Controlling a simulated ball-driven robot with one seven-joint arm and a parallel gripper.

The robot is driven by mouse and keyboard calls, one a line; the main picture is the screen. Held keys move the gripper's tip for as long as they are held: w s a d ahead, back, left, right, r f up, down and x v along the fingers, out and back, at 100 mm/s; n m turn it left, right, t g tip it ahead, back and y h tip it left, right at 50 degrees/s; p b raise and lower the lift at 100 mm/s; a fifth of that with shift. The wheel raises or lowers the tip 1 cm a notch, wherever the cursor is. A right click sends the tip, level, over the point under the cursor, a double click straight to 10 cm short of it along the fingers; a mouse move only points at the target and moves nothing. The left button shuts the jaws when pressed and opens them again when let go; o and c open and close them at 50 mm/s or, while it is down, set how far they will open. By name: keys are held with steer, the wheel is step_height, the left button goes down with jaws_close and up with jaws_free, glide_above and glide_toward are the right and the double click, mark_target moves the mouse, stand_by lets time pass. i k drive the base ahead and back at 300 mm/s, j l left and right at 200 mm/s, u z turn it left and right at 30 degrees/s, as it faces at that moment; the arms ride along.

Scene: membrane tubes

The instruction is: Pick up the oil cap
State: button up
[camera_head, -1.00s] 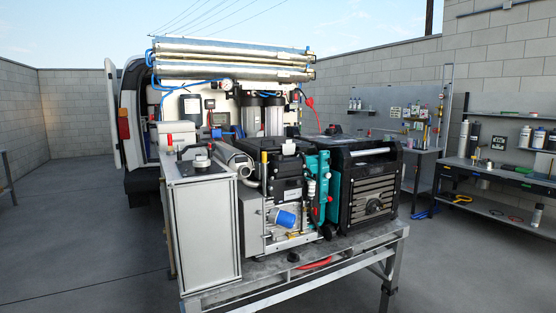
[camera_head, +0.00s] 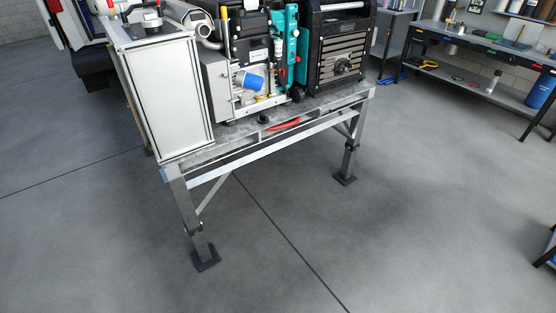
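A small black round piece (camera_head: 263,118) lies on the front edge of the metal bench (camera_head: 240,139), left of a red curved item (camera_head: 284,124). It may be the oil cap, but it is too small to tell for sure. Above it is the engine unit (camera_head: 217,88) with a blue cylindrical filter (camera_head: 250,81) on its front. My gripper is not in view.
A tall white-grey cabinet (camera_head: 172,95) stands at the bench's left end. A black generator-like box (camera_head: 341,50) stands at its right. A workbench (camera_head: 490,50) is along the right wall. The grey floor (camera_head: 330,240) in front is clear.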

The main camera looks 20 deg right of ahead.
mark_target(262, 119)
steer(key=i+j, duration=0.15)
steer(key=i, duration=0.3)
steer(key=i+j, duration=0.2)
steer(key=i, duration=0.25)
steer(key=i+j, duration=0.15)
steer(key=i, duration=0.3)
